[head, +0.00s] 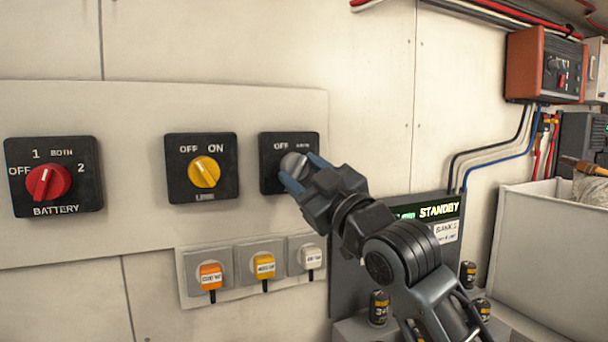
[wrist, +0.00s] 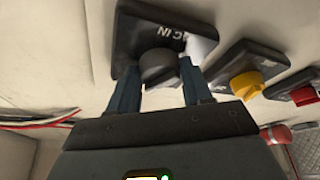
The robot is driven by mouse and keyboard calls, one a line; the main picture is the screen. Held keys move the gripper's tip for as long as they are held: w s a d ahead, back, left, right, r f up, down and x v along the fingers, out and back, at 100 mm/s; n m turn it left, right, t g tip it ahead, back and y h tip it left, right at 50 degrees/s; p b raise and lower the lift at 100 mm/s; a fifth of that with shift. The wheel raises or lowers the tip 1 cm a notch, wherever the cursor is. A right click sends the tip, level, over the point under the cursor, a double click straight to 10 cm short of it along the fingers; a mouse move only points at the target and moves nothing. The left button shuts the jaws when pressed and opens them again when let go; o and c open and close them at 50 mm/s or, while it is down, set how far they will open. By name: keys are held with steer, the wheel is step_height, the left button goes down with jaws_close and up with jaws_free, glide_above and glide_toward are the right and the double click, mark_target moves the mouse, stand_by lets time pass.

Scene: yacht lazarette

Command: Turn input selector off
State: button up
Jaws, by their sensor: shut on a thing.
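The input selector is a black square plate (head: 270,183) on the wall panel with a grey rotary knob (head: 293,163). "OFF" shows at its upper left and a blurred second label at its upper right. In the wrist view the knob (wrist: 158,68) sits between the two blue-grey fingers, and part of a label reading "C IN" shows on the plate (wrist: 138,38). My gripper (head: 304,172) is shut on this knob, one finger on each side. The fingers hide part of the knob, and I cannot tell clearly which mark it points to.
Left of it are a yellow-knob switch (head: 204,172) and a red battery switch (head: 48,183). A pale bin (head: 545,250) is at right.

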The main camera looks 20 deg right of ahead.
steer(key=c, duration=0.4)
steer(key=shift+o, duration=0.2)
steer(key=shift+f+b, duration=0.1)
steer(key=shift+b, duration=0.35)
steer(key=n+y+b, duration=0.1)
steer(key=n+b, duration=0.1)
steer(key=shift+d+n+g+b, duration=0.15)
steer(key=shift+n+g+b, duration=0.25)
steer(key=n+g+b, duration=0.1)
steer(key=n+b, duration=0.2)
steer(key=shift+d+y, duration=0.1)
steer(key=shift+y, duration=0.3)
steer(key=n, duration=0.1)
steer(key=n+g+b, duration=0.1)
steer(key=n+b, duration=0.1)
steer(key=n, duration=0.1)
steer(key=shift+r+y, duration=0.3)
steer(key=shift+r+n+g+b, duration=0.15)
steer(key=shift+n+g+b, duration=0.3)
steer(key=shift+n, duration=0.5)
steer(key=shift+r+n+g+b, duration=0.1)
steer(key=shift+n+g+b, duration=0.15)
steer(key=shift+n+g, duration=0.5)
steer(key=shift+n, duration=0.4)
